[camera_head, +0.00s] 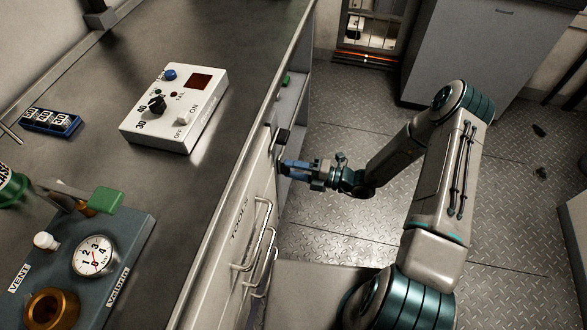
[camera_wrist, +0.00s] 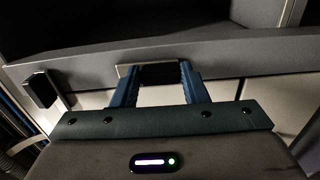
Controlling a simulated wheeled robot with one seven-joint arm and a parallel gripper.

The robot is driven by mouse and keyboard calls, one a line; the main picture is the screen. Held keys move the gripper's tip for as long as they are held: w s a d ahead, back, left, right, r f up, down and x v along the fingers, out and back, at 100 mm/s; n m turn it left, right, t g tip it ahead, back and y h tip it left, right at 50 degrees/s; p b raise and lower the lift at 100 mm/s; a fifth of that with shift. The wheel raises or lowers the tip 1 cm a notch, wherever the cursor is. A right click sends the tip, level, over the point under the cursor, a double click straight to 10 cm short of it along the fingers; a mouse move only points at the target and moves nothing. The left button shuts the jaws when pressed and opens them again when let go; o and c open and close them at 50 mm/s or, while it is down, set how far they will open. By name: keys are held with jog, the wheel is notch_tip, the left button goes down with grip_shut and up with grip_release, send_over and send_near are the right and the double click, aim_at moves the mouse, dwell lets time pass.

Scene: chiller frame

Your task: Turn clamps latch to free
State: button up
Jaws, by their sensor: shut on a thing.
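My gripper (camera_head: 285,166) reaches the front face of the cabinet, just above the drawer marked TOOLS. In the wrist view its two blue fingers are shut on a dark latch knob (camera_wrist: 158,73) that sits in front of a pale plate on the cabinet rail. Most of this knob is hidden between the fingers, so its turn angle cannot be read. A second black knob (camera_head: 282,134) stands farther along the same front, apart from my gripper; it also shows at the left of the wrist view (camera_wrist: 40,89). No "clamps" label is readable.
The TOOLS drawer (camera_head: 238,217) has bar handles (camera_head: 262,225) sticking out below my gripper. An open shelf (camera_head: 289,103) with a small green item lies beyond the black knob. The counter holds a white control box (camera_head: 175,108) and a gauge panel (camera_head: 115,245).

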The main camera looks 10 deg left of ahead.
jog(key=o, duration=1)
jog(key=d, duration=0.4)
jog(key=s+d, duration=0.1)
jog(key=d, duration=0.4)
jog(key=s+d, duration=0.1)
jog(key=d, duration=0.3)
jog(key=shift+d, duration=0.4)
jog(key=s+d+r+m+h+p, duration=0.2)
jog(key=s+r+m+h, duration=0.3)
jog(key=r+m, duration=0.6)
jog(key=s+d+r+m+h+p, duration=0.2)
jog(key=r+m+h, duration=0.5)
jog(key=r+m, duration=0.5)
jog(key=s+d+r+m+h+p, duration=0.3)
jog(key=s+r+m+h, duration=0.2)
jog(key=r+m, duration=0.6)
jog(key=shift+s+r+h, duration=0.2)
jog(key=shift+s+r, duration=0.45)
jog(key=shift+r, duration=0.3)
jog(key=shift+s+r+h, duration=0.2)
jog(key=shift+s+r, duration=0.45)
jog(key=shift+r, duration=0.25)
